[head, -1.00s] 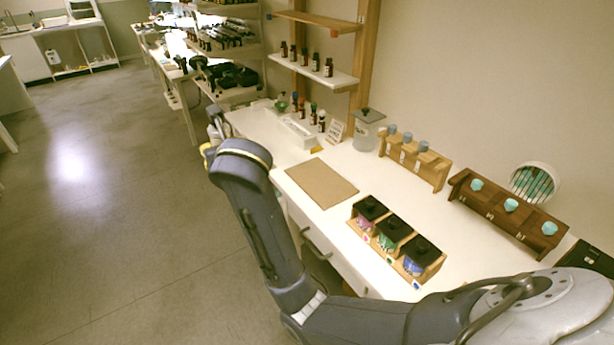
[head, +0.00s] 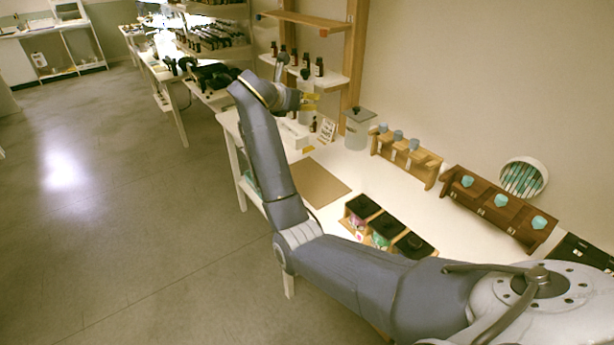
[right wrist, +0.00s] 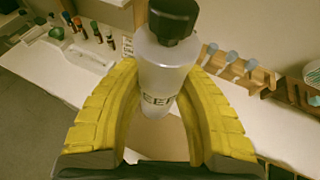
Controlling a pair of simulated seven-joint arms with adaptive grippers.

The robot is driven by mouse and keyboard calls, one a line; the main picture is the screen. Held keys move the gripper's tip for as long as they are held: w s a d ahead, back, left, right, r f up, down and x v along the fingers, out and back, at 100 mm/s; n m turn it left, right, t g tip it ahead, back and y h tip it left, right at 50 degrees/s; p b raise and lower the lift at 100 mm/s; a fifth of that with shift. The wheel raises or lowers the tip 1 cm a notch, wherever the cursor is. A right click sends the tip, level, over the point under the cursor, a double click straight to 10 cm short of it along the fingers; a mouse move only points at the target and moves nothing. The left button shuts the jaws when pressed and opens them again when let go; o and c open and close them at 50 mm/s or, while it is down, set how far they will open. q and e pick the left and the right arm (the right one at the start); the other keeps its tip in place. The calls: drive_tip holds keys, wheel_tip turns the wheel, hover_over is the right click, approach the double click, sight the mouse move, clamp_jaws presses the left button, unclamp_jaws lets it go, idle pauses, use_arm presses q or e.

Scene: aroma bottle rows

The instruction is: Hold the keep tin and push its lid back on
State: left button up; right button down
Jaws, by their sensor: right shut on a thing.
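The keep tin (right wrist: 165,75) is a pale grey-white cylinder in the right wrist view, with dark letters partly readable as "EEP". A black lid-like cap (right wrist: 175,18) shows at its top; I cannot tell whether it is fully seated. The yellow fingers of my right gripper (right wrist: 163,85) are shut on the tin, one on each side. In the head view my right gripper (head: 305,105) is small and far off, above the back left part of the table. My left gripper is not in view.
A brown mat (head: 318,185) lies on the white table. Around it are a lidded clear jar (head: 358,132), a wooden rack with blue-grey caps (head: 405,158), a dark rack (head: 500,208) and black-topped boxes (head: 382,225). A bottle shelf (head: 335,77) stands behind.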

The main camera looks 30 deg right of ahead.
drive_tip(key=shift+s+d+m+g, duration=0.15)
drive_tip(key=shift+s+m+g, duration=0.15)
drive_tip(key=shift+s, duration=0.05)
wheel_tip(320, 180, down, 16)
drive_tip(key=shift+r, duration=0.15)
idle(0.5)
drive_tip(key=shift+f, duration=2.15)
drive_tip(key=shift+f, duration=0.15)
drive_tip(key=c, duration=0.9)
unclamp_jaws()
drive_tip(key=shift+c, duration=0.2)
drive_tip(key=v, duration=1.2)
